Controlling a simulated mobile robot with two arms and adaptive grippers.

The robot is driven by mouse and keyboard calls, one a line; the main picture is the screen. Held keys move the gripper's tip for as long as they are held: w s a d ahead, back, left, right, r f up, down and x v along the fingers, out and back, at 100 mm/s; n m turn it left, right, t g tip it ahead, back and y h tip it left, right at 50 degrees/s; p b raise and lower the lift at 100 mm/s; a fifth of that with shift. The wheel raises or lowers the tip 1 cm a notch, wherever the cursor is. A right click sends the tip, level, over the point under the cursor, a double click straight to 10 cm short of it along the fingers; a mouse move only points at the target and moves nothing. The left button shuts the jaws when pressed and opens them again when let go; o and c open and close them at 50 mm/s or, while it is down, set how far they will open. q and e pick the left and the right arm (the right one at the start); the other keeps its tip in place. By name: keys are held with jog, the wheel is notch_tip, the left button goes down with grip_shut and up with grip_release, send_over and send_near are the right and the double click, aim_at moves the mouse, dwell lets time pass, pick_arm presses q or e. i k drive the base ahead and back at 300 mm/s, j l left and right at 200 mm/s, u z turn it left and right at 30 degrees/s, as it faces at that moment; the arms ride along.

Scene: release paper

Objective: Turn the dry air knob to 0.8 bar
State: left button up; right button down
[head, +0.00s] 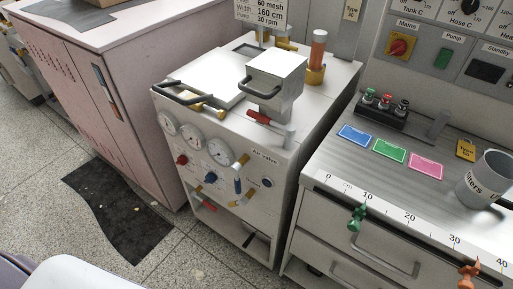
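A white machine (290,142) stands in the middle of the head view. Its sloping front carries a row of three round dial gauges, the left gauge (167,123), the middle gauge (190,138) and the right gauge (220,151). Below them are a red knob (181,160), a blue knob (210,178), a blue-handled brass valve (238,185) and another blue knob (267,182). An "Air valve" label is at the panel's upper right. No label reading dry air is legible, and the gauge readings are too small to tell. Neither gripper is in view.
A pink cabinet (110,85) stands left of the machine, with a dark mat (115,210) on the floor. Floor is open in front.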

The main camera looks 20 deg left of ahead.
aim_at(210, 177)
jog(key=u, duration=1)
